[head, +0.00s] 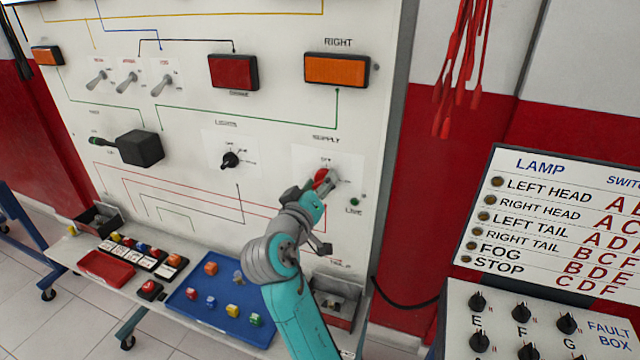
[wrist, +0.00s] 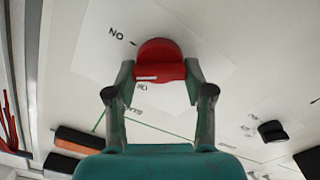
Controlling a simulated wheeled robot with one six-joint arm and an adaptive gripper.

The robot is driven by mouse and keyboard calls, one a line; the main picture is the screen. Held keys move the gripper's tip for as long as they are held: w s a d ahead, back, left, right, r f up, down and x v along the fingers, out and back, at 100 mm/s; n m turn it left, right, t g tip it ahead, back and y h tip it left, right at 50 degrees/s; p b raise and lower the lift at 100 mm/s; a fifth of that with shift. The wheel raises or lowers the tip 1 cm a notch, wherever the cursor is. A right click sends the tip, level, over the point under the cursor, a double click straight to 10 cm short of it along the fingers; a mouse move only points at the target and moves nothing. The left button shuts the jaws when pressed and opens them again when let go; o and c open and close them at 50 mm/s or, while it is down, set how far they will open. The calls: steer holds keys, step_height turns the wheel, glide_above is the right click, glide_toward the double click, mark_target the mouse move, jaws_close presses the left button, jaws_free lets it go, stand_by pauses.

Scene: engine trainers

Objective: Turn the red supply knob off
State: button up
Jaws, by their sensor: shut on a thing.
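The red supply knob (head: 320,178) is on the white upright panel under the word SUPPLY, partly hidden by my gripper (head: 328,184). In the wrist view the red knob (wrist: 158,60) sits between the two fingers of my gripper (wrist: 160,76), which are shut on its sides. A short white mark shows on the knob's near edge. An ON label, upside down in the wrist view, stands at the knob's upper left. A second small label lies just below the knob and is partly hidden. I cannot tell exactly which position the knob points to.
A black lights knob (head: 230,160) is left of the supply knob. A small green lamp (head: 354,202) marked LIVE is close at its lower right. Below are a blue tray (head: 205,322) with small blocks and a red tray (head: 105,268). A fault box (head: 545,320) stands right.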

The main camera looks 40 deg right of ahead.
steer(key=n, duration=0.5)
steer(key=shift+f+n, duration=0.1)
steer(key=shift+n, duration=0.2)
steer(key=n, duration=0.4)
steer(key=shift+f+n, duration=0.15)
steer(key=shift+n, duration=0.55)
steer(key=o, duration=1.2)
steer(key=shift+w, duration=0.1)
steer(key=shift+c, duration=0.2)
steer(key=shift+a, duration=0.15)
steer(key=v, duration=1.2)
